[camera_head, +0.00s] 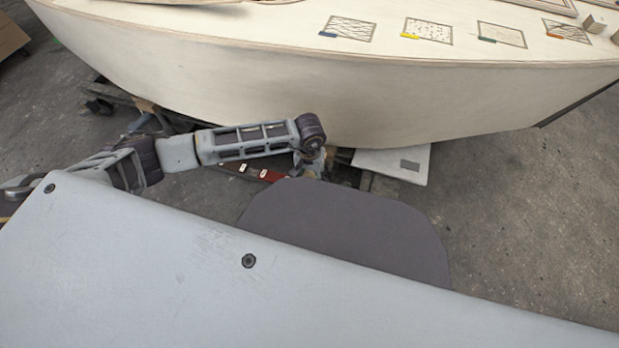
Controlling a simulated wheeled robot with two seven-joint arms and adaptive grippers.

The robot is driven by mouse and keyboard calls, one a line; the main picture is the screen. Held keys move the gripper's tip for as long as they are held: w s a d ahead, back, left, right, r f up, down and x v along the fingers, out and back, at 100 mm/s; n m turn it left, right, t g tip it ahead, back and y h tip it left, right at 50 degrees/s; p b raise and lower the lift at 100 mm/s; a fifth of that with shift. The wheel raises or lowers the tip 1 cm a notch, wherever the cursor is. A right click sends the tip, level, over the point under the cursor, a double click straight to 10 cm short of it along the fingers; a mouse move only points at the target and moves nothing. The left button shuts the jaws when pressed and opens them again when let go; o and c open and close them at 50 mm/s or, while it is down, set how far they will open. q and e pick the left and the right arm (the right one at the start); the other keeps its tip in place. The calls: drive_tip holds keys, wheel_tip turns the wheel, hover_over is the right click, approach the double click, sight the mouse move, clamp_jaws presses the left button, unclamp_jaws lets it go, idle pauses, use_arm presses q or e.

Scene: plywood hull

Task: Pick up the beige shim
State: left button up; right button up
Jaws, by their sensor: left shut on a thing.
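My left arm comes in from the left, and its wrist hangs beside the hull. My left gripper (313,166) points down below the wrist and is seen from above, small and partly hidden by the wrist. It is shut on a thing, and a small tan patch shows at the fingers. This fits the beige shim, but its outline is not clear. My right gripper is not in view.
The pale plywood hull (240,75) stands just behind my left wrist. A red item (270,175) lies left of the gripper, and a white panel (395,163) lies to the right. Patterned squares (427,31) lie on the deck. Concrete floor (530,220) is clear at right.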

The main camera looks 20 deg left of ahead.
use_arm(q)
drive_tip(key=shift+r, duration=0.85)
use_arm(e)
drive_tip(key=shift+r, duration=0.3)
use_arm(q)
drive_tip(key=shift+f, duration=0.15)
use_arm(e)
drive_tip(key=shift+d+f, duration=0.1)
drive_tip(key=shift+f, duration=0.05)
use_arm(q)
drive_tip(key=shift+f, duration=0.1)
drive_tip(key=shift+f+b, duration=0.75)
drive_tip(key=shift+f, duration=0.15)
drive_tip(key=shift+f+b, duration=2.05)
drive_tip(key=shift+f, duration=0.65)
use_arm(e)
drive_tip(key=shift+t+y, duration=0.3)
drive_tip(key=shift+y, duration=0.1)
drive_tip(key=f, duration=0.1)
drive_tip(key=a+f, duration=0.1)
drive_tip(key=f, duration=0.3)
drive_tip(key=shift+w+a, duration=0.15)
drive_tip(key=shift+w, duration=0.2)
use_arm(q)
drive_tip(key=shift+f, duration=0.4)
drive_tip(key=shift+f, duration=0.7)
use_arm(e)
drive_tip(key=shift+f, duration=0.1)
use_arm(q)
drive_tip(key=shift+f, duration=0.1)
